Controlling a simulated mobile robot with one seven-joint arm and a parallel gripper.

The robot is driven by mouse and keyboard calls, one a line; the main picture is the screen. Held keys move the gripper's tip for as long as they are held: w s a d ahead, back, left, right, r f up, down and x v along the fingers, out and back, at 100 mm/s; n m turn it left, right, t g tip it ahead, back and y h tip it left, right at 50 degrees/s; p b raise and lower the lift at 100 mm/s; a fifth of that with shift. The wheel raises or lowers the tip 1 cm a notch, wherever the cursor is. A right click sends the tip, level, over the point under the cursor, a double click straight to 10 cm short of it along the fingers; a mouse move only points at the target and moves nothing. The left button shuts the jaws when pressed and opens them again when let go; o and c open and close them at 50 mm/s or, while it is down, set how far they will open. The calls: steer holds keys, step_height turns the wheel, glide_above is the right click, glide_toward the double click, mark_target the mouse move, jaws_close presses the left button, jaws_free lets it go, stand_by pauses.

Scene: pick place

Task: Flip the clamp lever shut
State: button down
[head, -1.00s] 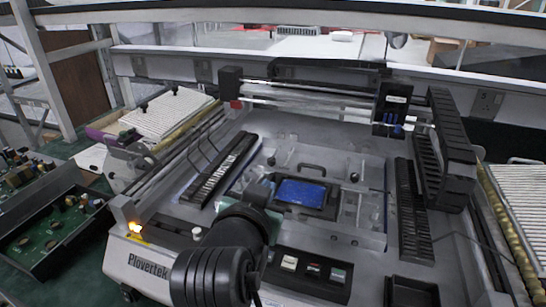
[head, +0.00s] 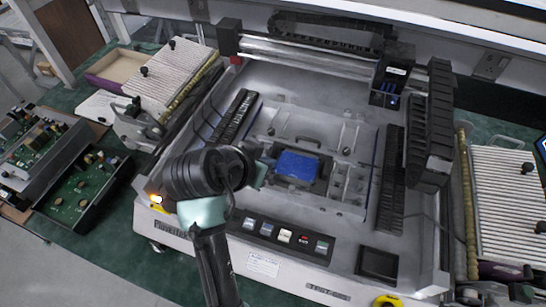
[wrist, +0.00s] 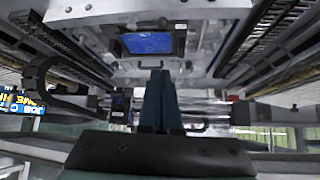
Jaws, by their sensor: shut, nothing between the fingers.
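A blue board (head: 297,166) lies in a dark fixture in the middle of the machine bed, and it also shows in the wrist view (wrist: 148,43). A black arched handle (head: 303,139) stands just behind the fixture. I cannot tell for certain which part is the clamp lever. My gripper (head: 269,162) is at the left side of the fixture, mostly hidden behind my wrist in the head view. In the wrist view its two dark fingers (wrist: 160,76) are together, with nothing between them, and their tips overlap the area below the board. Contact cannot be told.
Black slotted racks (head: 233,117) and (head: 391,170) run along both sides of the bed. A gantry rail (head: 305,52) crosses the back, with a black head (head: 391,84) at right. Buttons (head: 284,236) line the front panel. A green circuit-board tray (head: 82,185) is at left.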

mark_target(285, 187)
stand_by(0.4)
steer(key=p+x, duration=0.1)
steer(key=x, duration=0.9)
steer(key=shift+f, duration=0.1)
steer(key=shift+s+a+f+p, duration=0.1)
steer(key=shift+s+a+p, duration=0.25)
steer(key=shift+s, duration=0.25)
steer(key=shift+s+a+p, duration=0.3)
steer(key=shift+s+p, duration=0.05)
steer(key=shift+s, duration=0.25)
steer(key=shift+s+a+f, duration=0.2)
steer(key=shift+s+a, duration=0.1)
steer(key=shift+s, duration=0.3)
